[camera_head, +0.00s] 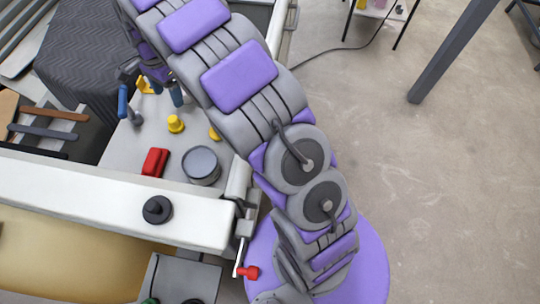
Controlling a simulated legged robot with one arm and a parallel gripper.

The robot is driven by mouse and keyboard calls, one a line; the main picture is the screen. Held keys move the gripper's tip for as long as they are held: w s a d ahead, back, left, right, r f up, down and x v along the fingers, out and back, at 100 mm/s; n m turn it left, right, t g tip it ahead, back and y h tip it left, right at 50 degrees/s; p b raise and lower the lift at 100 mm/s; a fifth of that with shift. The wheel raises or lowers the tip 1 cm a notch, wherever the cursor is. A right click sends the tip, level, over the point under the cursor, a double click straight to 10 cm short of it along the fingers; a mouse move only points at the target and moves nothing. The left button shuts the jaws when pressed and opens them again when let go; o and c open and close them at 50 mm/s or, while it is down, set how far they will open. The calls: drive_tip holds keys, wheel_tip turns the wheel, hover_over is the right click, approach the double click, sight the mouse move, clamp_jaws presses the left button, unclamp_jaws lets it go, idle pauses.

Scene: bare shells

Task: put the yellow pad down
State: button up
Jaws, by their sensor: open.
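My gripper (149,98) is open at the upper left, with its two blue-tipped fingers apart over the grey worktop (120,150). A small yellow piece (145,85) shows between the fingers; I cannot tell whether it touches them or rests on the worktop. A yellow knob-shaped piece (176,123) stands on the worktop just right of and below the fingers. Another yellow piece (214,133) is partly hidden by my arm. I cannot tell which of these is the yellow pad.
A red block (155,162) and a round grey tin (201,165) stand near the worktop's front. A white beam (100,198) with a black knob (157,209) runs along that front. Dark ribbed cloth (85,55) lies left of the gripper. Open concrete floor lies right.

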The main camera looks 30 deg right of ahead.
drive_tip(key=s+d+r+n, duration=0.3)
drive_tip(key=s+d+r, duration=0.3)
drive_tip(key=s+d, duration=0.3)
drive_tip(key=s+d+n, duration=0.2)
drive_tip(key=s+n, duration=0.1)
drive_tip(key=s, duration=0.7)
drive_tip(key=s+d+r+n, duration=0.1)
drive_tip(key=s+d+n, duration=0.1)
drive_tip(key=s, duration=0.9)
drive_tip(key=s+d+r+n+g+h, duration=0.1)
drive_tip(key=s+n, duration=0.3)
drive_tip(key=s, duration=0.6)
drive_tip(key=shift+s+d+n, duration=0.35)
drive_tip(key=shift+d+n, duration=0.05)
drive_tip(key=shift+d, duration=0.35)
drive_tip(key=shift+a, duration=0.2)
drive_tip(key=shift+a, duration=0.25)
drive_tip(key=shift+o, duration=0.2)
drive_tip(key=shift+d, duration=0.2)
